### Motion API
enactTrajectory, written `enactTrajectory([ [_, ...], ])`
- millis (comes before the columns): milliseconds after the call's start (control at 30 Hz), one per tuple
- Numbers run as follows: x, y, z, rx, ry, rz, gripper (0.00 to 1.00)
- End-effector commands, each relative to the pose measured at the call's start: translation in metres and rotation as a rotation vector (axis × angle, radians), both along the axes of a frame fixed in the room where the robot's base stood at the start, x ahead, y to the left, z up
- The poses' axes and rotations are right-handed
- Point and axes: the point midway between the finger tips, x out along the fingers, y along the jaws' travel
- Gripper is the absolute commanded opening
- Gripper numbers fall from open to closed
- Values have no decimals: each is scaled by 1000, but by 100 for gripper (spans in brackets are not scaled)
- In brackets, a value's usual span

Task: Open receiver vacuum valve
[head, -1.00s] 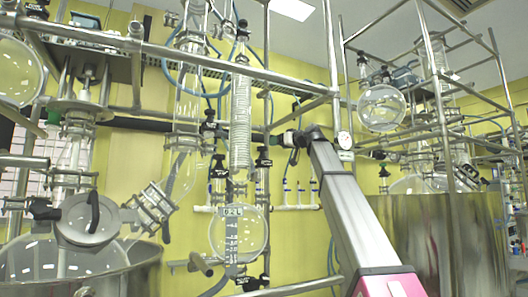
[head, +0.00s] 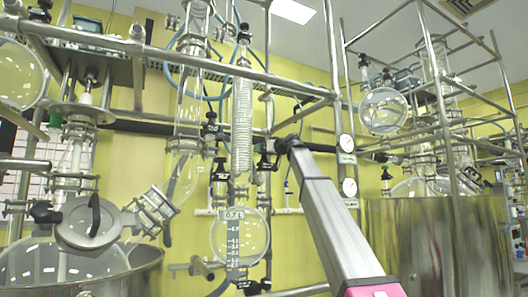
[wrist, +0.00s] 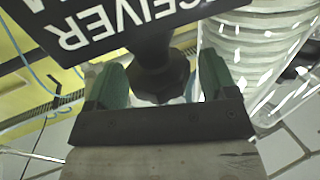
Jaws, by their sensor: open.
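In the wrist view a dark, faceted valve knob (wrist: 158,78) on a black stem sits between the two green pads of my gripper (wrist: 160,86). The pads stand apart on either side of the knob, so the gripper is open around it; I cannot tell whether either pad touches. A black label (wrist: 112,22) with upside-down white letters, partly reading "RECEIVER", is just beyond the knob. In the head view my gripper (head: 270,151) is at the black valve fittings right of the glass coil column, above the round receiver flask (head: 240,236). The valve itself is largely hidden there.
The glass coil column (head: 242,115) stands close left of my gripper, and is probably the ribbed glass (wrist: 262,50) at right in the wrist view. Metal frame rails (head: 215,72) cross nearby. Two round gauges (head: 347,143) and a steel vessel (head: 435,245) stand to the right.

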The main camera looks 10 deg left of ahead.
Motion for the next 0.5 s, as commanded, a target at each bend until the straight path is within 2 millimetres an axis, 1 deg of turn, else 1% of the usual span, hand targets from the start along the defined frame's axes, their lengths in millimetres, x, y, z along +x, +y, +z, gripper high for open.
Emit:
enactTrajectory([
  [200, 0, 0, 0, 0, 0, 0, 78],
  [267, 0, 0, 0, 0, 0, 0, 59],
  [300, 0, 0, 0, 0, 0, 0, 46],
  [333, 0, 0, 0, 0, 0, 0, 36],
  [367, 0, 0, 0, 0, 0, 0, 28],
  [500, 0, 0, 0, 0, 0, 1, 29],
])
